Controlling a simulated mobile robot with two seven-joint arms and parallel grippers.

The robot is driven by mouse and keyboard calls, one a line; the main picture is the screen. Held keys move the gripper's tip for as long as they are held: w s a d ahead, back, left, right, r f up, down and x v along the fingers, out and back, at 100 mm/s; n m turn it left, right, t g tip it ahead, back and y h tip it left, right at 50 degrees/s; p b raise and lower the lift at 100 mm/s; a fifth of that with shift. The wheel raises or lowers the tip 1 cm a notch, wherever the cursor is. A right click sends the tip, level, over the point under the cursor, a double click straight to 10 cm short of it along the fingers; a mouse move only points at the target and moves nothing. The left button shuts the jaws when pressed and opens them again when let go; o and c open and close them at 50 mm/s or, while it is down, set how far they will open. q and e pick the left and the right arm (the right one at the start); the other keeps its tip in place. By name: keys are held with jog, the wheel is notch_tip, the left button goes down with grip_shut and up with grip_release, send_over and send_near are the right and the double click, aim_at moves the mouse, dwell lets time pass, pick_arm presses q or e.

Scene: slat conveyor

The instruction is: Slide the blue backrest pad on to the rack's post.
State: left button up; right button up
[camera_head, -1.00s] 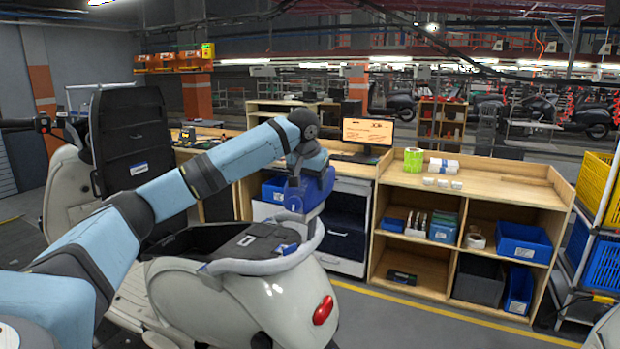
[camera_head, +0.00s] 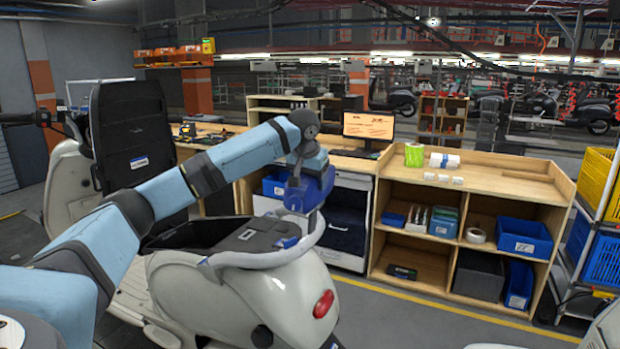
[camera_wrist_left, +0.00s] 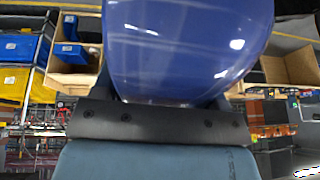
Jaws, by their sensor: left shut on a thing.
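The blue backrest pad (camera_head: 319,186) is held up above the rear of a cream scooter. My left gripper (camera_head: 296,197) is shut on it, and its fingers are mostly hidden. In the left wrist view the glossy blue pad (camera_wrist_left: 188,50) fills the top middle, just past the dark gripper mount. The rack (camera_head: 265,259) is a pale tubular rail curving around the scooter's rear, below the pad. I cannot make out the post, or whether the pad touches it. My right gripper is not in view.
A wooden shelf unit (camera_head: 470,185) with blue bins stands behind and to the right. A cart with yellow and blue crates (camera_head: 596,180) is at the far right. Open floor lies right of the scooter.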

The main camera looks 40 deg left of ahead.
pick_arm(q)
jog(key=shift+f, duration=0.65)
jog(key=shift+a+f, duration=0.1)
jog(key=shift+f, duration=0.25)
jog(key=shift+f, duration=0.1)
jog(key=o, duration=1.2)
